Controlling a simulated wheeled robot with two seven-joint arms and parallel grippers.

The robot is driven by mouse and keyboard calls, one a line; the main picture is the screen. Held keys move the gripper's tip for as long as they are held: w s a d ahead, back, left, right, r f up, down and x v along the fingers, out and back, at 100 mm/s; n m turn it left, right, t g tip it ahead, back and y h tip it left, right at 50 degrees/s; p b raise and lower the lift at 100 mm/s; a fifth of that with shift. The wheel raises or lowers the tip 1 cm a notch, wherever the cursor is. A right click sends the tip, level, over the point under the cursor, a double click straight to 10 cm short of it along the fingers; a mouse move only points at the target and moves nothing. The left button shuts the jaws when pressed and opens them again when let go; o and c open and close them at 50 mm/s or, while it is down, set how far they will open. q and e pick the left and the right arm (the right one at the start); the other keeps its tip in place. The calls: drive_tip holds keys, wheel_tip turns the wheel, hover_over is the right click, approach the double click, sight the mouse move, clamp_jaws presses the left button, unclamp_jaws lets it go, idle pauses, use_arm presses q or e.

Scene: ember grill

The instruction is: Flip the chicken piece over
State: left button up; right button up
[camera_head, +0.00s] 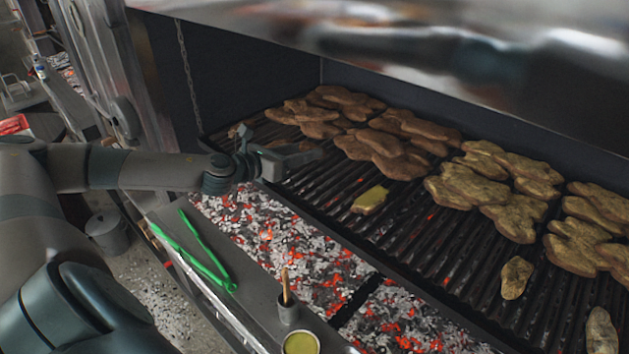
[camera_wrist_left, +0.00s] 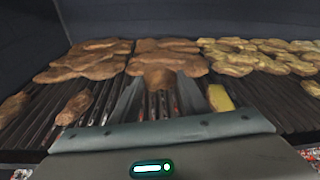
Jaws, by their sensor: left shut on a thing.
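My left gripper (camera_head: 312,153) reaches in from the left over the grill grate, low beside the browned chicken. In the left wrist view, the two fingers of my left gripper (camera_wrist_left: 158,88) stand on either side of the near end of a brown chicken piece (camera_wrist_left: 158,75). The jaws are shut on this piece, which overlaps or adjoins the larger brown pieces behind it. In the head view the contact is hard to make out. A small yellow-topped piece (camera_head: 370,199) lies alone on the grate, right of the gripper; it also shows in the left wrist view (camera_wrist_left: 219,98). My right gripper is not in view.
Several browned pieces (camera_head: 385,150) and paler pieces (camera_head: 468,186) cover the back of the grate (camera_head: 420,245). Glowing coals (camera_head: 290,245) lie in front. Green tongs (camera_head: 195,252), a cup with a brush (camera_head: 288,310) and a sauce bowl (camera_head: 301,343) stand on the front ledge. A metal hood hangs above.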

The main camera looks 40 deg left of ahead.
use_arm(q)
drive_tip(key=shift+a+r+m+h+p, duration=0.15)
drive_tip(key=shift+r+m+h+p, duration=0.15)
drive_tip(key=shift+r+m+p, duration=0.4)
drive_tip(key=shift+g, duration=0.3)
drive_tip(key=f+b, duration=0.1)
drive_tip(key=f, duration=0.1)
drive_tip(key=w+f, duration=0.1)
drive_tip(key=f, duration=0.1)
drive_tip(key=f+b, duration=0.1)
drive_tip(key=f, duration=0.1)
drive_tip(key=shift+w+f+b, duration=0.35)
drive_tip(key=shift+w, duration=0.05)
drive_tip(key=shift+f, duration=0.2)
drive_tip(key=shift+r, duration=0.1)
drive_tip(key=o, duration=0.6)
drive_tip(key=shift+d, duration=0.2)
drive_tip(key=shift+o, duration=0.5)
drive_tip(key=o, duration=0.5)
